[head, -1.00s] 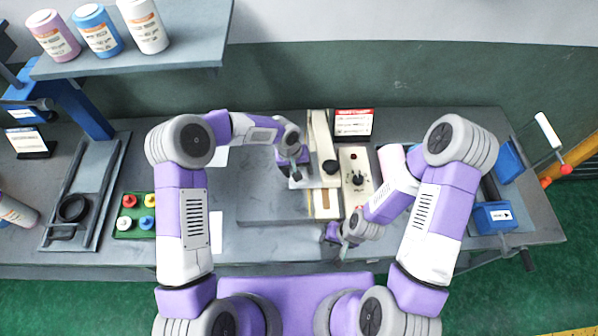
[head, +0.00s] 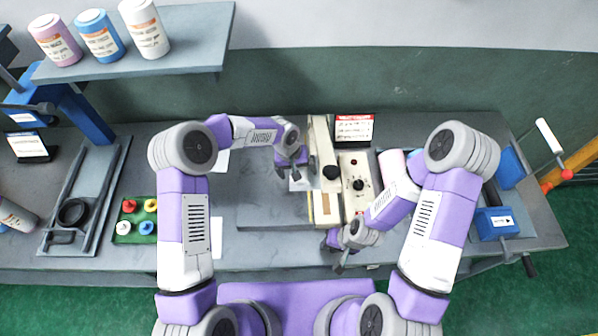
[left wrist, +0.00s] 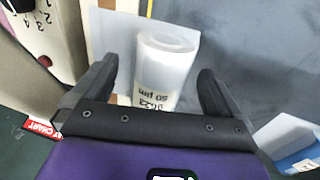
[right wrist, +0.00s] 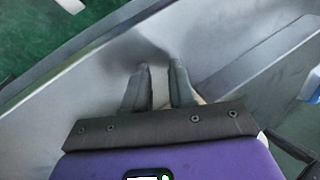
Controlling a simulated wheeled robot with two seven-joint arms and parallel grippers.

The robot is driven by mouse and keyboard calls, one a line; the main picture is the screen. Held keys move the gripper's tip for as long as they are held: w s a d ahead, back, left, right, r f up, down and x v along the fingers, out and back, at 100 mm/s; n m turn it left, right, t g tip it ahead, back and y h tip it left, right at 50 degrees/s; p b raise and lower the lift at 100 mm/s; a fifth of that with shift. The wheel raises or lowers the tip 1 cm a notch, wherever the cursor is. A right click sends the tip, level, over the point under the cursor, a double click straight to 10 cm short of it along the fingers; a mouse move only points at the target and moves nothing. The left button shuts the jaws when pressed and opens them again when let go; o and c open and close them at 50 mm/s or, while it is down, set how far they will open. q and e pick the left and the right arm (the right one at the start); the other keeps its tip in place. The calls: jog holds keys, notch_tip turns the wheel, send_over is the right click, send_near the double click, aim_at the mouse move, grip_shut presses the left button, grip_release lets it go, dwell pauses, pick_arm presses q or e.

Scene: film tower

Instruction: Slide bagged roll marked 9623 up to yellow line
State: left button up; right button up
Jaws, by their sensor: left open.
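In the left wrist view a whitish roll (left wrist: 165,70) in clear wrapping lies between my spread fingers. It bears dark upside-down print with "50 µm"; I cannot read its number surely. A pale sheet or bag (left wrist: 112,40) lies beside and under it. My left gripper (head: 292,176) is open over the grey platform (head: 262,205), beside the cream sealer (head: 322,150). My right gripper (right wrist: 158,72) is narrowly open and empty near the bench's front edge.
A cream control box (head: 355,185) with a black knob stands right of the sealer, with a red-topped sign (head: 354,128) behind. A tray of coloured pegs (head: 137,219) sits left. Blue boxes (head: 494,221) stand right. A shelf (head: 190,55) overhangs the back left.

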pick_arm(q)
jog(key=r+p, duration=0.2)
jog(key=r, duration=0.1)
jog(key=a+r+p, duration=0.1)
jog(key=r, duration=0.2)
jog(key=shift+s+a+r+p, duration=0.1)
jog(key=shift+a+r+p, duration=0.1)
jog(key=shift+r+p, duration=0.15)
pick_arm(e)
jog(key=shift+o, duration=1.3)
jog(key=shift+s+a+g, duration=0.1)
jog(key=shift+a+g, duration=0.2)
jog(key=shift+a, duration=0.4)
pick_arm(q)
jog(key=shift+r+p, duration=0.35)
jog(key=shift+r, duration=0.1)
pick_arm(e)
jog(key=shift+a+r, duration=0.1)
jog(key=shift+r, duration=0.1)
